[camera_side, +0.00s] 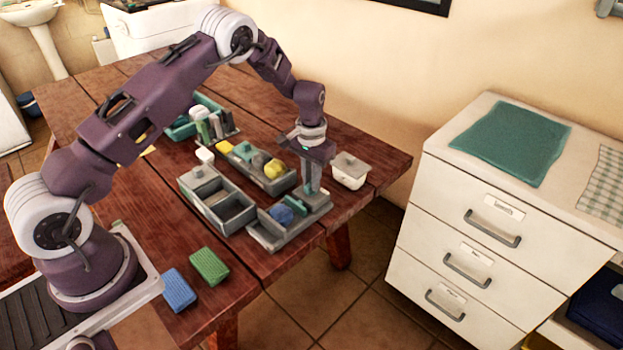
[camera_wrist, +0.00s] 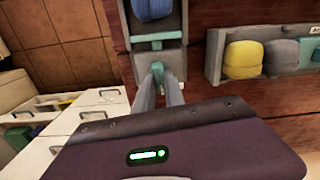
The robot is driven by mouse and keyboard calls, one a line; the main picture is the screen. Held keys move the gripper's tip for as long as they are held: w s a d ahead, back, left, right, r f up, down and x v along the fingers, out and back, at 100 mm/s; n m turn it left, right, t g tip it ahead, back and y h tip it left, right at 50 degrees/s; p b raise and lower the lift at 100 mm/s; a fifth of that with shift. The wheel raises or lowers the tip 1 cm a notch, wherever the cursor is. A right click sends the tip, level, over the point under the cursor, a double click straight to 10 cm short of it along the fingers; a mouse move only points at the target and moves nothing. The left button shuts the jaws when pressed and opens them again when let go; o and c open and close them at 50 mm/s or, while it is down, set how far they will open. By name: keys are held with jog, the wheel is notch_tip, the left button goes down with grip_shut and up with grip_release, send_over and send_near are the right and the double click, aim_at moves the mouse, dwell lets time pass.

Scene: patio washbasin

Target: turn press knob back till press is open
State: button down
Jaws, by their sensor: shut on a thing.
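The press (camera_side: 266,232) is a long grey frame near the front right edge of the table. A blue sponge-like piece (camera_side: 281,214) sits in it, also visible at the top of the wrist view (camera_wrist: 152,9). A teal press plate (camera_side: 295,206) stands beside the blue piece; it shows as a teal bar in the wrist view (camera_wrist: 157,36). My gripper (camera_side: 312,190) points down at the right end of the press. In the wrist view its fingers (camera_wrist: 160,80) are shut on the teal knob (camera_wrist: 157,67). The fingers partly hide the knob.
A grey two-part box (camera_side: 207,190) stands left of the press. Behind is a grey tray (camera_side: 276,186) with yellow and teal pieces. Green (camera_side: 209,266) and blue (camera_side: 179,290) sponges lie in front.

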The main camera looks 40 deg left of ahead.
jog(key=n, duration=0.6)
jog(key=shift+n, duration=0.4)
dwell(0.4)
jog(key=c, duration=1.4)
grip_release()
